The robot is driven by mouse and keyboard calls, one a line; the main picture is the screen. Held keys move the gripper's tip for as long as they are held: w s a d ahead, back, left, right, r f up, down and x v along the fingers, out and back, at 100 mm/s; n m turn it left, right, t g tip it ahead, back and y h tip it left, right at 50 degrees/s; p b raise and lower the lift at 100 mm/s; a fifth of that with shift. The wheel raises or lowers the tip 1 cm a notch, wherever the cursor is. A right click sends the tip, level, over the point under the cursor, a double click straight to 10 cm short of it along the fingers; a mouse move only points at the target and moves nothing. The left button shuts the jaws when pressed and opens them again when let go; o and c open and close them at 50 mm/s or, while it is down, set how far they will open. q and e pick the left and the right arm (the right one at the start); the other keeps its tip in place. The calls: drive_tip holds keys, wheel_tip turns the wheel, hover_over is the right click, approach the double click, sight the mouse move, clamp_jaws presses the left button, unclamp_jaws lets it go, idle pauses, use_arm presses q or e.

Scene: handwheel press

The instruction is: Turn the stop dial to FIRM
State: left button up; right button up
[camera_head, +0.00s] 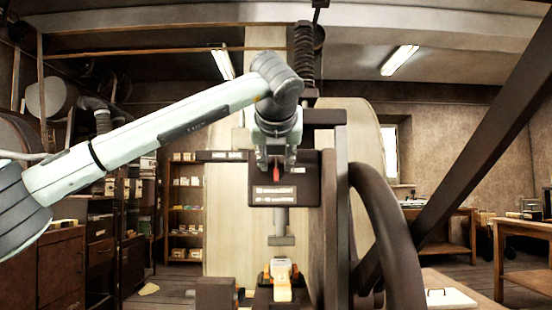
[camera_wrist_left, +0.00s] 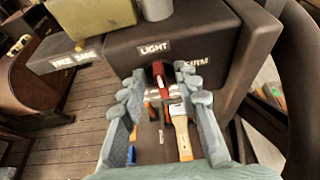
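The stop dial shows as a small red and dark piece (camera_wrist_left: 158,74) on the dark press head (camera_wrist_left: 120,45), just below the LIGHT label (camera_wrist_left: 153,47). A second label (camera_wrist_left: 192,64), partly covered by a finger, seems to read FIRM. My left gripper (camera_wrist_left: 160,78) is open, with one finger on each side of the dial; whether they touch it I cannot tell. In the head view my left gripper (camera_head: 276,160) points down at the front of the press head (camera_head: 300,165), with the red of the dial (camera_head: 276,173) between its fingers. My right gripper is not in view.
A large dark handwheel (camera_head: 395,235) stands right of the press head. Below the head are the ram (camera_head: 281,228) and a pale piece with orange parts (camera_head: 281,280). A diagonal dark beam (camera_head: 480,130) crosses at right. Wooden tables (camera_head: 520,255) stand farther right.

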use_arm(q)
clamp_jaws()
